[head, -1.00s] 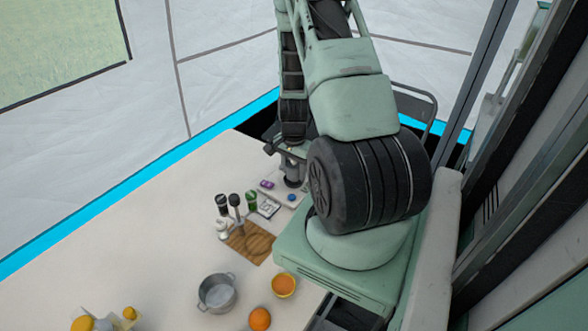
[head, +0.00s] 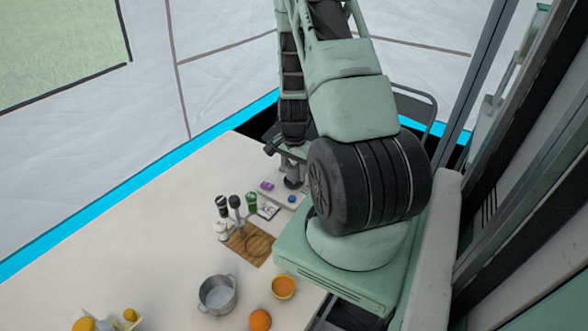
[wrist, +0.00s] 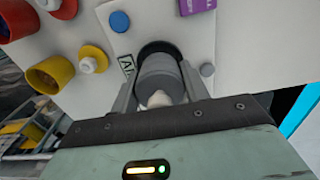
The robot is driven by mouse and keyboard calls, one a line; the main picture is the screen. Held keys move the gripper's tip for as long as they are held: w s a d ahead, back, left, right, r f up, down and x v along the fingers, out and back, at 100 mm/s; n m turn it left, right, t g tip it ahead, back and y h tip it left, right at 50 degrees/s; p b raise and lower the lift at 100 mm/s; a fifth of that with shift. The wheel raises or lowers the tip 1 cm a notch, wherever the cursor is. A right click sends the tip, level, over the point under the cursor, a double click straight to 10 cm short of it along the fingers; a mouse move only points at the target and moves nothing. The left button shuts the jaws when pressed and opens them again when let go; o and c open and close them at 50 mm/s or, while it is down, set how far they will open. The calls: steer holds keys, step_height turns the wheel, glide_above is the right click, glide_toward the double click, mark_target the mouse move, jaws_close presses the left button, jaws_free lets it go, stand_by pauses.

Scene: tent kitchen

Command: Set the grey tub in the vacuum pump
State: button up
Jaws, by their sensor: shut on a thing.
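The grey tub (wrist: 157,68) stands between the fingers of my gripper (wrist: 158,84) in the wrist view. My gripper is shut on it. The vacuum pump (wrist: 188,45) is the pale slab beneath, with a blue knob, a purple block and a dark round seat. The tub lines up with that dark seat, whose far rim shows past it. I cannot tell whether the tub is inside the seat or just above it. In the head view the pump (head: 279,197) lies near the table's far right end, with my gripper (head: 290,160) over it.
Several jars and shakers (head: 222,206) stand beside the pump, near a wooden board (head: 248,246). The table's left part is clear.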

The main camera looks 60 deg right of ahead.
steer(key=shift+f+b, duration=0.55)
steer(key=shift+f, duration=0.2)
steer(key=shift+r, duration=0.2)
steer(key=shift+r+p, duration=0.5)
steer(key=shift+p, duration=0.05)
steer(key=shift+r, duration=0.15)
steer(key=shift+f+b, duration=0.55)
steer(key=shift+f, duration=0.3)
stand_by(0.7)
steer(key=o, duration=0.5)
steer(key=shift+r, duration=0.1)
